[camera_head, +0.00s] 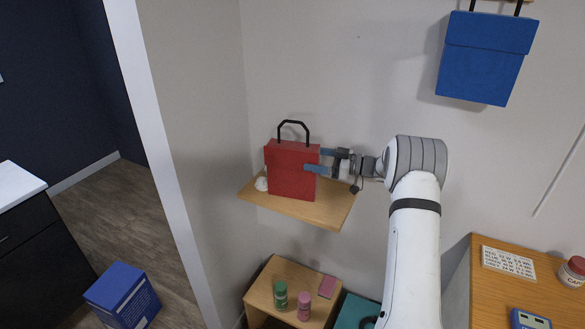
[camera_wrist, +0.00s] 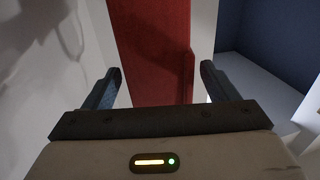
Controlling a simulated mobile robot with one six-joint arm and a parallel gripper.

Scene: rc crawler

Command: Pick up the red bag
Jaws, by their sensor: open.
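The red bag (camera_head: 290,170) stands upright on a small wooden wall shelf (camera_head: 334,210), with its black handle arched above it. My gripper (camera_head: 313,161) is at the bag's right side, its blue fingers reaching toward the bag, with one finger overlapping its front right edge in the head view. In the wrist view the red bag (camera_wrist: 150,50) fills the space ahead between the two spread fingers (camera_wrist: 160,85). The jaws are open. I cannot tell whether the fingers touch the bag.
A small white object (camera_head: 261,184) sits left of the bag on the shelf. A blue bag (camera_head: 487,60) hangs at upper right. Below stands a wooden unit (camera_head: 262,292) with a green jar (camera_head: 280,295) and a pink jar (camera_head: 304,306). A wooden desk (camera_head: 490,300) is at right.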

